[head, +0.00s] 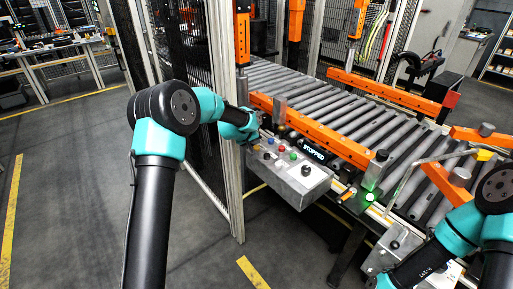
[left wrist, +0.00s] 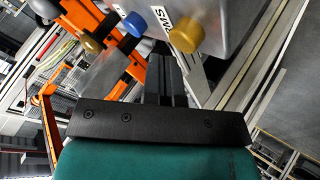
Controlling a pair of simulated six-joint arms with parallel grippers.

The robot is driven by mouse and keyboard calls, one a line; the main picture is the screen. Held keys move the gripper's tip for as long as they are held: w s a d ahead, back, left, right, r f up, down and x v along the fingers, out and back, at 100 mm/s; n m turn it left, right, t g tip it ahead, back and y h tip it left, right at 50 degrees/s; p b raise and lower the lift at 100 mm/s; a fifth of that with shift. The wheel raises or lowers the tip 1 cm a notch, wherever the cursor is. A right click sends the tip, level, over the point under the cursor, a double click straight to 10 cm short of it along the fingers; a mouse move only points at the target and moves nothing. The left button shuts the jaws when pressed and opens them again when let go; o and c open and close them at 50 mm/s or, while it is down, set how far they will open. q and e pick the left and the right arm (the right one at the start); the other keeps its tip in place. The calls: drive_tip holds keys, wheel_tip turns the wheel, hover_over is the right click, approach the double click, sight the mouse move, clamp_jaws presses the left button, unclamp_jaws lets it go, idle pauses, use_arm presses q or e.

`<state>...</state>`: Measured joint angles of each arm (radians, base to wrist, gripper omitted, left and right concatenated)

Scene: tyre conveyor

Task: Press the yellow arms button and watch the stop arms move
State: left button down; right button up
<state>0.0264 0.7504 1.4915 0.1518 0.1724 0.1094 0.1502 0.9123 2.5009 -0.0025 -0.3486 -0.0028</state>
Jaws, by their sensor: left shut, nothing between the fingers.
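The grey control box (head: 300,181) beside the conveyor carries small coloured buttons and a black knob. In the left wrist view, a yellow button (left wrist: 186,33) stands out from the box beside a partly cut-off label ending in "MS". In the head view, my left wrist hangs at the box's left end. My right gripper is out of view.
The roller conveyor (head: 335,110) runs between orange rails (head: 312,131). A display on it reads "STOPPED" (head: 314,151). A green light (head: 370,197) glows on the near side. A metal post (head: 231,190) and mesh fence stand close to my left arm.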

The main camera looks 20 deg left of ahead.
sight(255, 146)
use_arm(q)
drive_tip(key=shift+r, duration=0.2)
drive_tip(key=shift+r, duration=2.55)
